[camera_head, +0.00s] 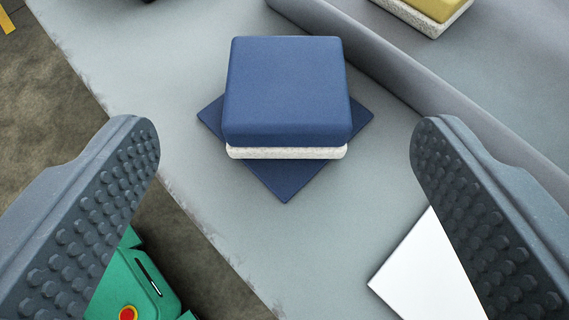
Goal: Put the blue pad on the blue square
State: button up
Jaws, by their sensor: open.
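The blue pad (287,88) is a thick block with a blue top and a pale speckled layer underneath. It rests on the blue square (286,183), turned relative to it, so the square's corners show at the left, right and front. The rest of the square is hidden under the pad. My gripper (285,150) is open, with its studded fingers wide apart at the left and right of the picture. The fingers are apart from the pad and nothing is between them in contact.
A raised grey ridge (400,85) runs behind the pad to the right. A yellow pad (434,8) lies beyond it. A white square (430,275) is at lower right, partly behind a finger. A green object with a red button (135,285) is at lower left, past the surface's edge.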

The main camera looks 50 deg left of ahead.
jog(key=v, duration=0.6)
jog(key=shift+p, duration=0.35)
jog(key=w+a+r+m+h, duration=0.15)
jog(key=a+r, duration=0.25)
jog(key=r, duration=0.4)
jog(key=w+a+r+m+t+h, duration=0.1)
jog(key=a+r+h, duration=0.1)
jog(key=a+r, duration=0.4)
jog(key=w+a+r+m+h, duration=0.2)
jog(key=a+r, duration=0.1)
jog(key=r, duration=0.6)
jog(key=s+a+r+m+t+h, duration=0.1)
jog(key=s+a+r+t, duration=0.1)
jog(key=r, duration=0.5)
jog(key=s+a+r+m+t+h, duration=0.1)
jog(key=s+a+r+m+t, duration=0.1)
jog(key=s+a+r, duration=0.2)
jog(key=s+a+r+m+t+h, duration=0.1)
jog(key=s+a+r+m+t, duration=0.1)
jog(key=a+r, duration=0.5)
notch_tip(320, 180, up, 4)
jog(key=shift+s+f, duration=0.25)
jog(key=shift+s, duration=0.35)
jog(key=shift+d+h, duration=0.1)
jog(key=shift+h, duration=0.15)
